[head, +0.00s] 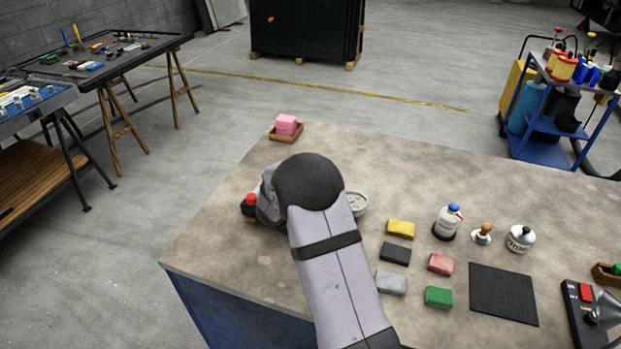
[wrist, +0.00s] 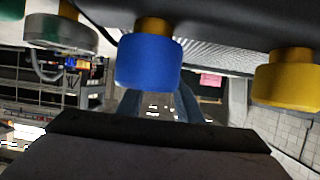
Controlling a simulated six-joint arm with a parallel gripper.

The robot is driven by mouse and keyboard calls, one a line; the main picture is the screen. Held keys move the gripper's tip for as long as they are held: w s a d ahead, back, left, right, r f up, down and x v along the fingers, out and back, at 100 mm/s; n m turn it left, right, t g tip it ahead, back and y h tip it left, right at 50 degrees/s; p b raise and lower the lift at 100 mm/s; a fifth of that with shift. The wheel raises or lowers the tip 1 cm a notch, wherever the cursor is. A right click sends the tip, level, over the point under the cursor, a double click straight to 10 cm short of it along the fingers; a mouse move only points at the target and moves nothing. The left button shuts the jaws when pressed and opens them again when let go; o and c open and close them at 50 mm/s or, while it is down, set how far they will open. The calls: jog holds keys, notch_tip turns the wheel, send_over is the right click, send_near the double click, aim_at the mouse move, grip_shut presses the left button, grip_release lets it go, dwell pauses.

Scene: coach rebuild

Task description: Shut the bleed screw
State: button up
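In the wrist view, several round knobs on brass stems hang from a dark body along the top of the picture. A blue knob (wrist: 149,62) is in the middle, a yellow knob (wrist: 287,80) at right, and a grey metal knob (wrist: 62,36) at left. I cannot tell which one is the bleed screw. My gripper (wrist: 158,104) shows two bluish-grey fingers spread apart below the blue knob, which partly covers them. I cannot tell whether they touch it. In the head view my arm hides the gripper and most of the work spot; a red knob (head: 250,202) shows left of it.
The workbench (head: 230,240) holds a pink block in a wooden tray (head: 286,134), a round metal dish (head: 356,204), several coloured blocks, a white bottle (head: 447,222) and a black mat (head: 502,293). Its front left area is clear. A blue cart (head: 545,150) stands beyond at right.

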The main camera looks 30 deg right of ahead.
grip_shut()
jog(key=shift+r+p, duration=0.15)
jog(key=shift+p, duration=0.55)
jog(key=shift+w+a+m+g+h+p, duration=0.1)
jog(key=shift+m+g+h+p, duration=0.2)
jog(key=shift+m+p, duration=0.1)
jog(key=shift+w+a+m+g+h+p, duration=0.1)
jog(key=shift+m+g+h+p, duration=0.2)
jog(key=shift+m+g+p, duration=0.5)
jog(key=shift+w+m+g+h+p, duration=0.15)
jog(key=shift+m+g+h+p, duration=0.5)
jog(key=shift+m+g, duration=0.3)
jog(key=shift+w+m+g+h+b, duration=0.1)
jog(key=shift+m+g+h+b, duration=0.3)
jog(key=shift+m+g, duration=0.3)
jog(key=shift+g, duration=0.25)
